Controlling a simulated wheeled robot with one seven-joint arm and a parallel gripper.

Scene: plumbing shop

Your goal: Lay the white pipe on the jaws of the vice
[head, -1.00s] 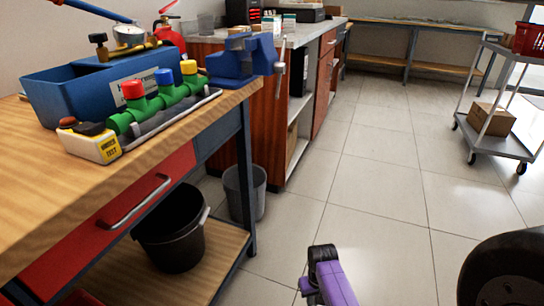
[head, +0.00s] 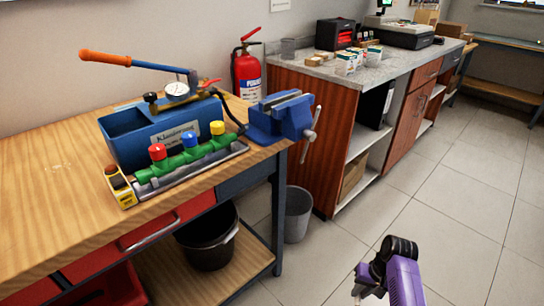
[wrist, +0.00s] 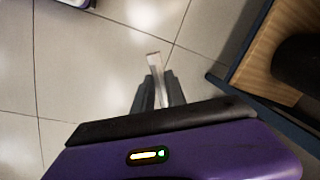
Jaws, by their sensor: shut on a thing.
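The blue vice (head: 280,122) is fixed at the right end of the wooden workbench in the head view. Its jaws face up, and nothing lies on them. My gripper (wrist: 160,90) is shut on the white pipe (wrist: 154,62) in the wrist view. The pipe's end sticks out past the fingertips, over the tiled floor. In the head view my purple wrist is at the lower right, low in front of the bench and well away from the vice. Most of the pipe is hidden there.
A blue test pump (head: 160,132) with an orange-handled lever and a green manifold (head: 190,157) stand left of the vice. A red extinguisher (head: 247,68) is behind it. A grey bin (head: 297,215) and black bucket (head: 210,245) are below. The floor at right is clear.

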